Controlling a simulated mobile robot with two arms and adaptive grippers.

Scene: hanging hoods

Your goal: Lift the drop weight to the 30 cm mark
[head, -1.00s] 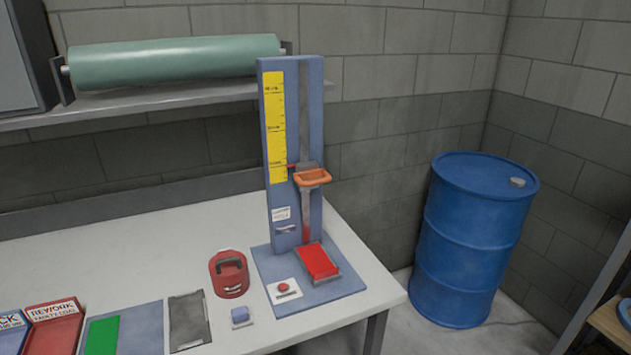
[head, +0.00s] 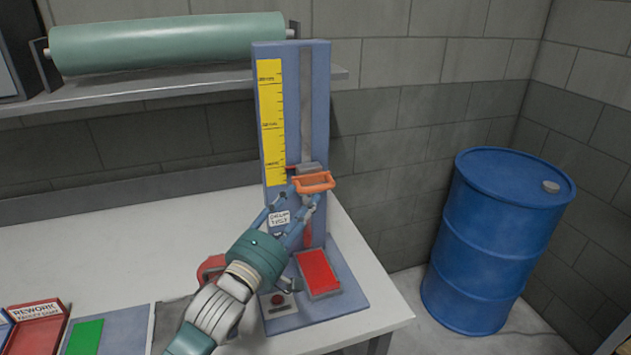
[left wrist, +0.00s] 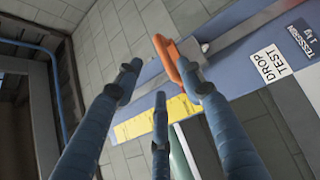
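The drop tester is an upright blue board (head: 318,110) with a yellow scale (head: 271,120) and a vertical slot. The drop weight's orange handle (head: 314,183) is low on the board, beside the scale's lower part; the mark labels are too blurred to read. My left gripper (head: 292,200) is open just in front of and below the handle. In the left wrist view its three fingers (left wrist: 160,85) are spread, with the orange handle (left wrist: 168,58) close by the right finger; I cannot tell whether they touch. My right gripper is out of view.
A red pad (head: 317,272) and a red button (head: 278,300) sit on the tester's base. A red object (head: 211,266) is partly hidden behind my left arm. A shelf with a green roll (head: 165,42) is behind at left. A blue drum (head: 495,240) stands right.

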